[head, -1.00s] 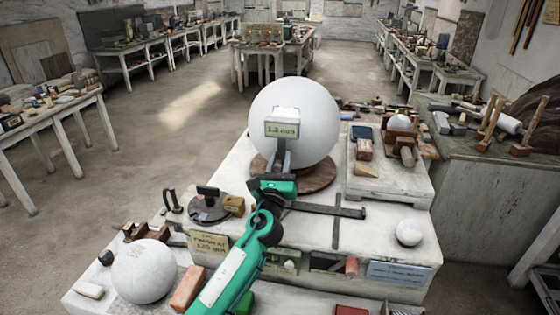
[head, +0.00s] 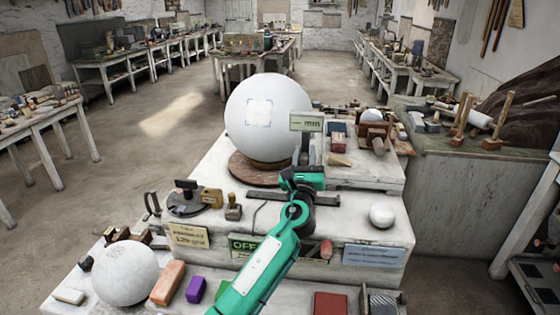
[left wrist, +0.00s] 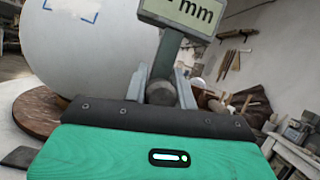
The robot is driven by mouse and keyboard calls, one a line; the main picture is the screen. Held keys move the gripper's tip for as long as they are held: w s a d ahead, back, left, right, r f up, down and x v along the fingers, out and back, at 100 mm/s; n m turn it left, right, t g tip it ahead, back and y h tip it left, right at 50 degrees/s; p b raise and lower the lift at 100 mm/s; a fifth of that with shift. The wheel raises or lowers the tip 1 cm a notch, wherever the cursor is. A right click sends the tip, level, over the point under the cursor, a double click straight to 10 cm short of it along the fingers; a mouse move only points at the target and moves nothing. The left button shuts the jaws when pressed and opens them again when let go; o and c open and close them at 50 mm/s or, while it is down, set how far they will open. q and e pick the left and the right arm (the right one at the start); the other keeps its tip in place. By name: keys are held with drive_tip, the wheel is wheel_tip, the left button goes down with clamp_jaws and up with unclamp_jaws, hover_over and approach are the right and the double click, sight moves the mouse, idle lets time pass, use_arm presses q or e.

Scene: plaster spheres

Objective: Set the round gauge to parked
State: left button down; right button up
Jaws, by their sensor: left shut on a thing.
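My left gripper (head: 308,166) is shut on the upright grey handle of a gauge with a small display (head: 307,122). The display shows dashes and "mm". In the left wrist view the handle (left wrist: 165,55) rises from between the fingers to the display (left wrist: 187,10). The gauge is at the right side of the big white sphere (head: 285,95); I cannot tell whether they touch. The sphere carries a blue-outlined square patch (head: 259,113). A dark round disc with an upright black piece (head: 188,201) sits on the left of the white block. My right gripper is not in view.
The sphere stands on a brown round base (head: 248,170). A yellowish card (head: 190,238) and a green sign reading "OFF" (head: 242,245), partly behind my arm, are in front. A small white ball (head: 382,215) lies at right. A larger ball (head: 125,273) sits front left.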

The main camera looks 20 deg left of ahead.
use_arm(q)
drive_tip(key=d+b, duration=0.1)
drive_tip(key=d, duration=0.5)
drive_tip(key=shift+w+d, duration=0.3)
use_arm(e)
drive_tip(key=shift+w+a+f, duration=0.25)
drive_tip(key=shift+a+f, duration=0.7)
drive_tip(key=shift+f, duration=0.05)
use_arm(q)
drive_tip(key=c, duration=1.2)
unclamp_jaws()
drive_tip(key=shift+c, duration=0.2)
drive_tip(key=shift+o, duration=0.5)
drive_tip(key=shift+w+d, duration=0.1)
drive_tip(key=shift+d, duration=0.1)
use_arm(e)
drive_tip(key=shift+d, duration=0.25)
use_arm(q)
drive_tip(key=shift+a+b, duration=0.1)
drive_tip(key=shift+b, duration=0.2)
